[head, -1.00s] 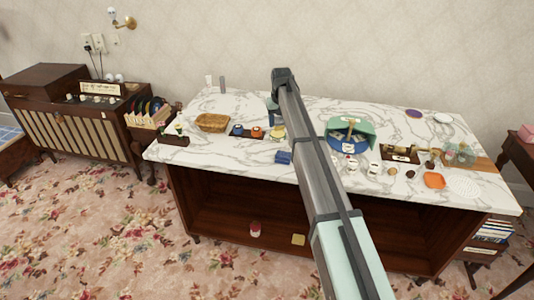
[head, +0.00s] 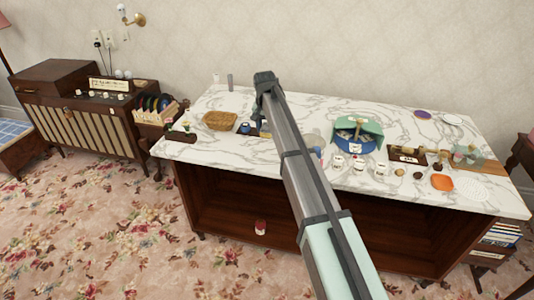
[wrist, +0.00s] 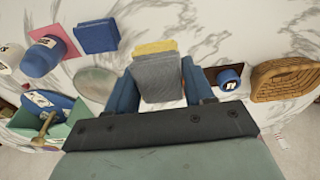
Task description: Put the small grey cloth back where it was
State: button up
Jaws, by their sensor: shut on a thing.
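The small grey cloth (wrist: 158,76) shows in the wrist view as a ribbed grey square between the two blue fingers of my gripper (wrist: 160,92). The gripper is shut on it. A flat yellow piece (wrist: 155,46) shows just past the cloth's far edge; I cannot tell whether they touch. In the head view my gripper (head: 264,112) is over the left-middle part of the marble tabletop (head: 205,150), and my arm hides the cloth there. A folded blue cloth (wrist: 97,37) lies left of the gripper in the wrist view.
A wicker basket (head: 219,121) stands left of my gripper, and a small blue-lidded jar (wrist: 230,77) lies between them in the wrist view. A green and blue box (head: 357,136) stands to the right. Several small jars crowd the right side. The front left marble is clear.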

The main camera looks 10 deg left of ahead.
aim_at(267, 153)
notch_tip(267, 153, down, 10)
jog(key=shift+r, duration=0.1)
dwell(0.4)
jog(key=o, duration=1)
jog(key=r, duration=0.4)
jog(key=s+r, duration=0.1)
jog(key=r, duration=0.7)
jog(key=shift+s, duration=0.4)
jog(key=shift+f, duration=0.1)
